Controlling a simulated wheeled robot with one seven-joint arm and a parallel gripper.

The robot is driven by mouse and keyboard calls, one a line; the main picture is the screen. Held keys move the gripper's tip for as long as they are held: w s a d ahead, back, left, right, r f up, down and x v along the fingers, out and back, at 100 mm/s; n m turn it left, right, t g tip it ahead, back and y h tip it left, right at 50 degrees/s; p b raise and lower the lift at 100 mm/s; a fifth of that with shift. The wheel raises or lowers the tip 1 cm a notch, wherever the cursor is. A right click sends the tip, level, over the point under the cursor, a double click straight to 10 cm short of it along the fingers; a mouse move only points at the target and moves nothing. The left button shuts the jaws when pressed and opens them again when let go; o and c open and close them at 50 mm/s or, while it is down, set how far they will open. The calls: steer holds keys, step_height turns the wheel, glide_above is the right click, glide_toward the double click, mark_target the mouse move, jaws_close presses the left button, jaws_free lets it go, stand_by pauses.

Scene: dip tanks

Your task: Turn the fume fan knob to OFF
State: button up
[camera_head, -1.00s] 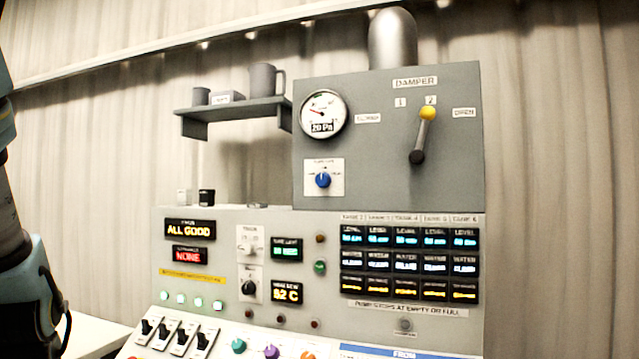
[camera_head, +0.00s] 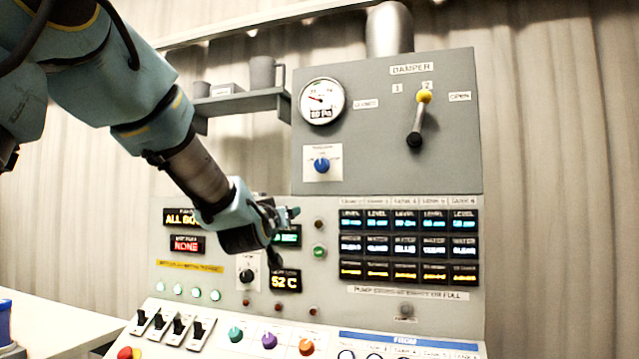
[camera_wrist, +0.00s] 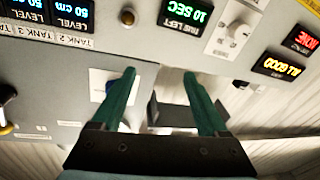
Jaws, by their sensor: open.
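The likely fume fan knob, a blue knob (camera_head: 322,165) on a white plate, sits low on the grey damper box below the round gauge. Its lettering is too blurred to read and its setting is unclear. My gripper (camera_head: 290,213) is below and left of the knob, in front of the lower panel, apart from it. In the wrist view, which looks upside down, my gripper (camera_wrist: 159,74) has its two green fingers spread with nothing between them. The blue knob (camera_wrist: 110,88) shows there beside the left finger, which partly hides it.
The damper lever (camera_head: 420,118) with a yellow tip is to the knob's right. A shelf (camera_head: 240,103) with a mug juts out at its left. Lower-panel displays, a black knob (camera_head: 246,275) and several toggle switches (camera_head: 172,325) lie below. My arm hides part of the panel.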

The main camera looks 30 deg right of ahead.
mark_target(320, 166)
steer(key=s+d+r+t+h, duration=0.2)
steer(key=s+d+r+h, duration=0.1)
steer(key=s+d+r, duration=0.4)
steer(key=shift+n, duration=0.3)
steer(key=p+x, duration=0.1)
steer(key=x, duration=0.2)
steer(key=w+a+p+x, duration=0.1)
steer(key=x, duration=0.3)
steer(key=a+p+x, duration=0.1)
steer(key=p+x, duration=0.1)
steer(key=x, duration=0.2)
steer(key=shift+w+d+r, duration=0.1)
steer(key=shift+w+r, duration=0.25)
steer(key=shift+r, duration=0.05)
jaws_close()
